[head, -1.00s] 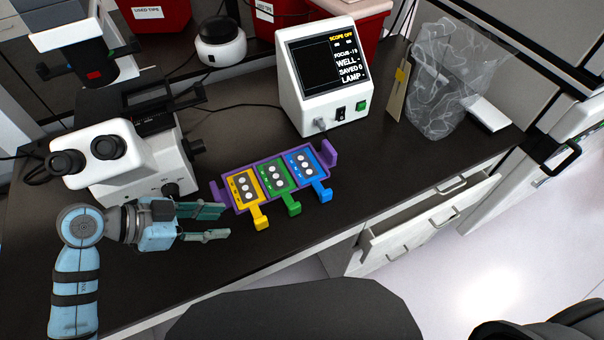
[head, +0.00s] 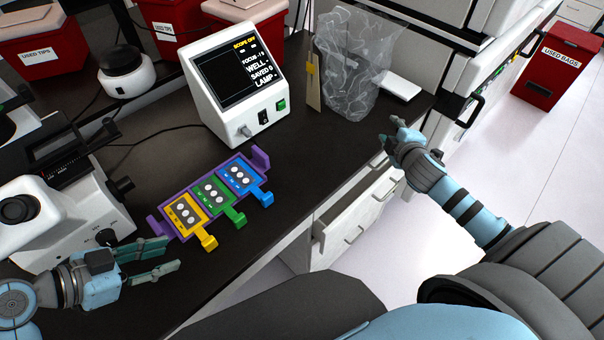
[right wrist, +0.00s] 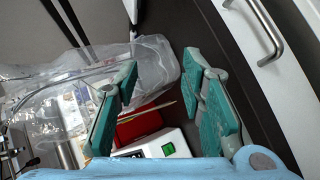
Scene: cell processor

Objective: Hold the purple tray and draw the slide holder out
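The purple tray (head: 154,226) lies on the dark bench and bears three slide holders: yellow (head: 186,214), green (head: 213,199) and blue (head: 240,177). Each has a tab sticking out over the tray's near side. My left gripper (head: 167,256) is open at the tray's left end, its fingers close to the purple end handle; I cannot tell whether they touch it. My right gripper (head: 387,131) is in the air right of the bench, far from the tray. In the right wrist view the right gripper (right wrist: 168,100) has its green fingers apart with nothing between them.
A microscope (head: 60,215) stands left of the tray. A white control box with a screen (head: 238,70) stands behind it. A clear bag (head: 350,60) stands at the back right. A drawer (head: 360,210) below the bench is partly open. The bench right of the tray is clear.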

